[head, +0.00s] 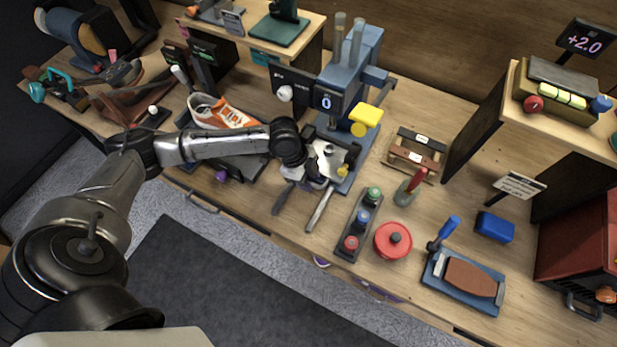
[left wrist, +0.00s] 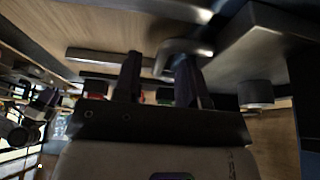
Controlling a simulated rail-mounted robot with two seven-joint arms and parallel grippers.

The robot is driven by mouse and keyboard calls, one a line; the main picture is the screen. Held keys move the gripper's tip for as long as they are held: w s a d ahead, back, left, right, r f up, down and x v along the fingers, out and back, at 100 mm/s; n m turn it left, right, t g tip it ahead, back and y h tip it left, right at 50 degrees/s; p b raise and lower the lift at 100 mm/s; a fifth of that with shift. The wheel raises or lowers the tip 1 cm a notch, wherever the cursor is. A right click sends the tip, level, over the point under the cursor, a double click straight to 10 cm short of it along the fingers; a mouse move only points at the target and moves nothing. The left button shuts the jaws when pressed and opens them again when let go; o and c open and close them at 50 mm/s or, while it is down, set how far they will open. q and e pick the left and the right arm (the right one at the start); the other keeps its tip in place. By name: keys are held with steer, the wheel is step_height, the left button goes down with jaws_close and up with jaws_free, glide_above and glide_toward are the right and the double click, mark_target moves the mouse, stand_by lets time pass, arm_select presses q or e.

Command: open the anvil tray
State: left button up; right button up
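The blue press (head: 352,75) with a "0" display stands at the middle of the bench. I cannot make out which part is the anvil tray; my left gripper covers the front of the press base. My left gripper (head: 302,203) is in front of the press, with its two fingers spread apart and pointing toward the bench's front edge. In the left wrist view, the two dark fingers (left wrist: 158,82) are apart, with a grey metal handle (left wrist: 183,50) beyond them. Nothing shows held between them; contact with the handle cannot be told. My right gripper is not seen.
A narrow rack with colored knobs (head: 352,247) and a round red tin (head: 393,240) stand right of my left gripper. An orange and white sneaker (head: 219,112) lies behind my left arm. A bench drawer handle (head: 203,204) shows at the front left.

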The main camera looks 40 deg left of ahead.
arm_select(q)
jaws_close()
stand_by(0.4)
